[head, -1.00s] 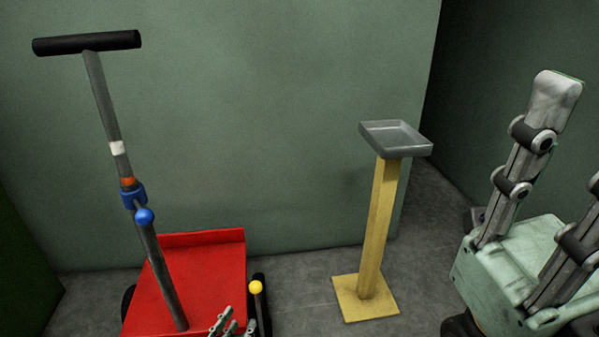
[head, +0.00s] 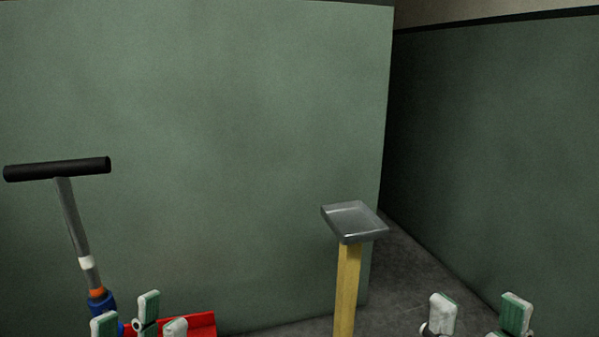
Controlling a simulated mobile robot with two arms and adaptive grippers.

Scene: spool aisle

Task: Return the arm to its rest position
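My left gripper (head: 138,322) shows at the bottom left of the head view, with only its pale green and white fingertips in the picture. The fingertips stand apart with nothing seen between them. They are in front of the red cart and the lower part of its handle post. My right gripper (head: 478,313) shows at the bottom right, its two fingertips wide apart and nothing between them. The palms and the rest of both arms are below the picture edge.
A red cart (head: 200,323) with a black T-handle (head: 58,169) on a grey post stands at the left. A grey tray (head: 356,221), which looks empty, tops a yellow post (head: 347,290) at the centre right. Green walls (head: 220,130) stand behind; grey floor (head: 410,275) shows to the right.

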